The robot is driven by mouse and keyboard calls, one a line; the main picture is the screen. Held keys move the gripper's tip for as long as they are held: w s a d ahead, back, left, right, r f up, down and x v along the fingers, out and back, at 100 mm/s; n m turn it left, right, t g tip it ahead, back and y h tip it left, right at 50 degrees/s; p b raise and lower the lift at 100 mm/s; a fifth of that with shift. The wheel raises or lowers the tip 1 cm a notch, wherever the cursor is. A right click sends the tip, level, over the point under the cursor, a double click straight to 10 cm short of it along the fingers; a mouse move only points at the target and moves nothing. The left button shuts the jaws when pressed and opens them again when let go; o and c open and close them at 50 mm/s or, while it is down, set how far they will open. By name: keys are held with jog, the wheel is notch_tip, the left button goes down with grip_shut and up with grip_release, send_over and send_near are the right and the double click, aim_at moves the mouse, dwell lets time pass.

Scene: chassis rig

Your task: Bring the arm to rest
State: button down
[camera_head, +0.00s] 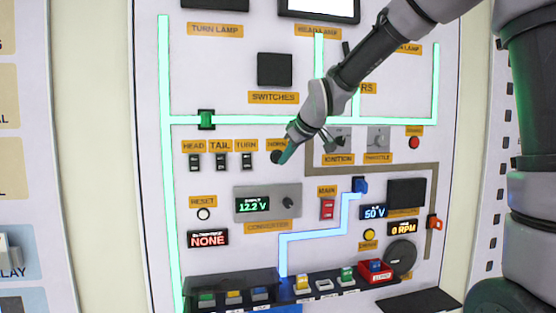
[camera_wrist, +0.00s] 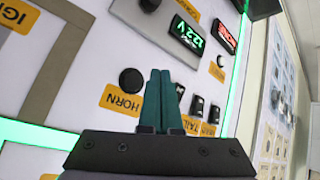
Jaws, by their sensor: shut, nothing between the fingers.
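My gripper (camera_head: 286,156) is at the middle of the panel in the head view, with my grey arm reaching in from the upper right. In the wrist view the two teal fingers of my gripper (camera_wrist: 160,76) are together with nothing between them. The fingertips are near the black horn button (camera_wrist: 132,81) and its orange HORN label (camera_wrist: 122,100). In the head view my gripper partly covers the horn label. I cannot tell whether the fingers touch the panel.
A shelf with coloured blocks (camera_head: 303,284) juts out at the bottom. Green and blue strips are lit.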

jog(key=s+d+r+m+h, duration=0.1)
jog(key=s+d+m+h, duration=0.1)
jog(key=s+d+m, duration=0.5)
jog(key=s+d+r+m+h, duration=0.1)
jog(key=s+d+r, duration=0.1)
jog(key=s+d, duration=0.65)
jog(key=s+d+f+m, duration=0.2)
jog(key=s+d+m, duration=0.5)
jog(key=s+d, duration=0.2)
jog(key=shift+s+d+f+g, duration=0.3)
jog(key=shift+d+g, duration=0.1)
jog(key=shift+d, duration=0.5)
